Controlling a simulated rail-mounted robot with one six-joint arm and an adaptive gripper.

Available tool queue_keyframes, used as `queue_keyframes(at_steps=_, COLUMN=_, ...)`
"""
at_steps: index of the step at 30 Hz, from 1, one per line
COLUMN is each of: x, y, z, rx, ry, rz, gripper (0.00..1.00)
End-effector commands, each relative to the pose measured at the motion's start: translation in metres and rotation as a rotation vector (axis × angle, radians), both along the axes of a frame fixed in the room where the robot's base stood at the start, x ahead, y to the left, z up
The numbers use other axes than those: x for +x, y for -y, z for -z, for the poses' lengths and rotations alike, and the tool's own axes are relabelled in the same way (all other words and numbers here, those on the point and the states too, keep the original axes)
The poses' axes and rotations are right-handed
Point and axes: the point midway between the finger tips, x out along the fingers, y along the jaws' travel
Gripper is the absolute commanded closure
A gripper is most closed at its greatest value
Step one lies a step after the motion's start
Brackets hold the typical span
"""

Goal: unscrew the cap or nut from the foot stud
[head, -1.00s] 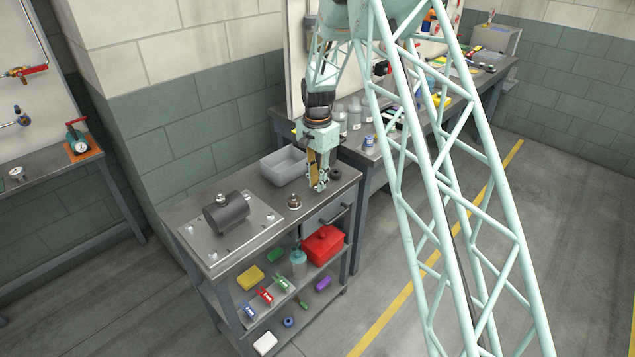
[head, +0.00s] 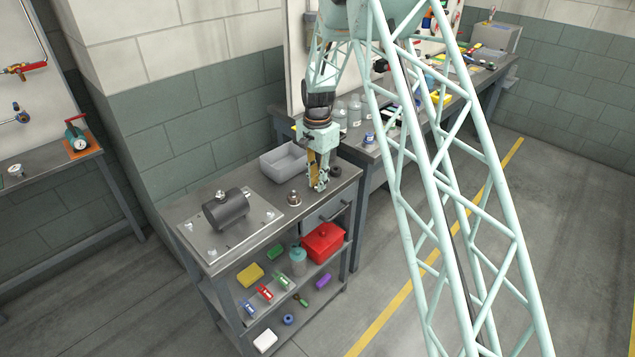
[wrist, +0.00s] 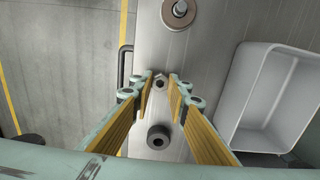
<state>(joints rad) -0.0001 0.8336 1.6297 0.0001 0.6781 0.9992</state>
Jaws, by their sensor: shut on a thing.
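My gripper (head: 319,187) points down over the bench top, with its fingertips low near the surface. In the wrist view my gripper (wrist: 160,82) is shut on a small dark nut (wrist: 159,84) between the tips of its yellow-padded fingers. The round foot (head: 294,198) stands on the bench just left of my gripper. It also shows in the wrist view (wrist: 178,12) at the top edge, a pale disc with a brown ring and a stud in its middle, apart from the fingers. Whether the nut touches the bench is unclear.
A dark ring (head: 336,170) lies on the bench behind my gripper. A grey open bin (head: 284,164) stands close to my fingers. A dark pump cylinder (head: 226,209) sits on a metal plate (head: 262,219) to the left. The bench's front edge is near.

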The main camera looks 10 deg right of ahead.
Motion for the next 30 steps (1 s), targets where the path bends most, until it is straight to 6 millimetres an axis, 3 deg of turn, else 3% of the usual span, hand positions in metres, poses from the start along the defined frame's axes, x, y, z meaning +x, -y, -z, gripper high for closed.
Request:
queue_keyframes(at_steps=23, x=0.0, y=0.0, z=0.0054, rx=0.0, ry=0.0, rz=0.0, gripper=0.97)
queue_keyframes(at_steps=24, x=0.0, y=0.0, z=0.0051, rx=0.0, ry=0.0, rz=0.0, gripper=0.81)
queue_keyframes(at_steps=28, x=0.0, y=0.0, z=0.005, rx=0.0, ry=0.0, rz=0.0, gripper=0.69)
queue_keyframes(at_steps=30, x=0.0, y=0.0, z=0.005, rx=0.0, ry=0.0, rz=0.0, gripper=0.69)
